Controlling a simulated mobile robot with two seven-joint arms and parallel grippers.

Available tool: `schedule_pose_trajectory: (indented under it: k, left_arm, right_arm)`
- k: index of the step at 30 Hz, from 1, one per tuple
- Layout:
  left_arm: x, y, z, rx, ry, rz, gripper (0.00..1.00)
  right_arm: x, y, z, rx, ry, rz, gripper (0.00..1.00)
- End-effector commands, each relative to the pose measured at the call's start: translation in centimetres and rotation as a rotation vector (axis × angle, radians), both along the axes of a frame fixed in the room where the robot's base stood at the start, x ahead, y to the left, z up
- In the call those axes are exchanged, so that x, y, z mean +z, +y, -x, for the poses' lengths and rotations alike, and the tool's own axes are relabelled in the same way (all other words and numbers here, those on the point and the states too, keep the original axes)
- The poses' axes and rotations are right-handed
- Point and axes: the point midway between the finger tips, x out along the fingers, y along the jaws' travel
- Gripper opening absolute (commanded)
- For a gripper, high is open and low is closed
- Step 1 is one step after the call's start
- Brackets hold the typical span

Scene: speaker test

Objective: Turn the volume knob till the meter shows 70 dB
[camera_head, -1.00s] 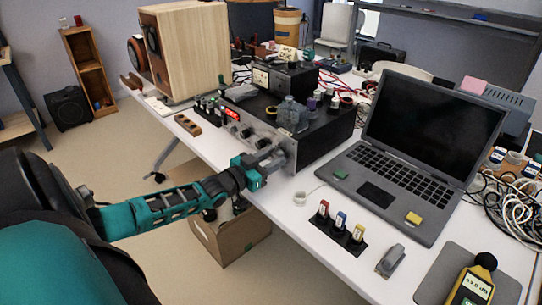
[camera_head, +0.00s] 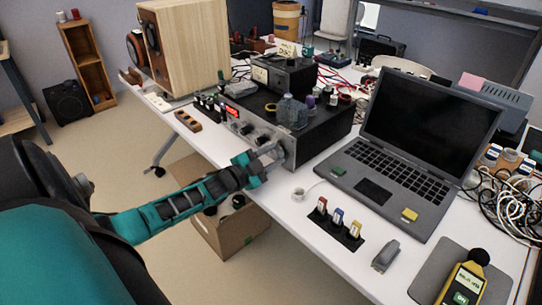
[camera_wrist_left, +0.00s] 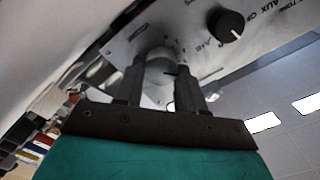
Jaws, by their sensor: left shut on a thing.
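My left gripper (camera_head: 271,158) reaches the lower right of the amplifier's (camera_head: 318,135) silver front panel. In the left wrist view its two fingers (camera_wrist_left: 160,82) are shut around a round silver volume knob (camera_wrist_left: 161,62), one finger on each side. The fingers hide part of the knob and of the scale around it. The yellow sound level meter (camera_head: 464,284) lies on a grey mat (camera_head: 427,281) at the lower right; its small display is lit, but I cannot read the figures. My right gripper is not in view.
A black knob (camera_wrist_left: 226,25) sits beside the held one. An open laptop (camera_head: 430,125) stands right of the amplifier. A wooden speaker (camera_head: 188,48) stands at the far left of the table. Small coloured-top items (camera_head: 338,220) and a grey object (camera_head: 385,256) lie near the front edge.

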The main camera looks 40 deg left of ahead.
Motion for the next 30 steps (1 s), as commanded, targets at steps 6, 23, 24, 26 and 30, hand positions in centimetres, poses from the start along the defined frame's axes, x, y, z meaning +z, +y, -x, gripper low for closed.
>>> schedule_pose_trajectory:
  k: [6, 23, 24, 26, 30]
  left_arm:
    - [-0.1, -0.01, 0.03, 0.0, 0.0, -0.019, 0.09]
    - [-0.06, -0.01, 0.02, 0.001, -0.001, -0.019, 0.63]
    - [-0.06, -0.01, 0.02, 0.001, -0.001, -0.019, 0.64]
    - [-0.04, -0.01, 0.02, 0.0, -0.002, -0.019, 0.64]
    - [-0.03, -0.01, 0.03, 0.0, -0.002, -0.019, 0.64]
  right_arm:
    - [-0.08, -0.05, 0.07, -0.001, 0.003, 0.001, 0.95]
    - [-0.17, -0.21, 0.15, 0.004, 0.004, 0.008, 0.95]
    - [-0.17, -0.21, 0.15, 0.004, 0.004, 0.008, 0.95]
    - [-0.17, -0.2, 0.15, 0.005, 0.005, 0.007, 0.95]
    - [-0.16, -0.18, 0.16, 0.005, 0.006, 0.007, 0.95]
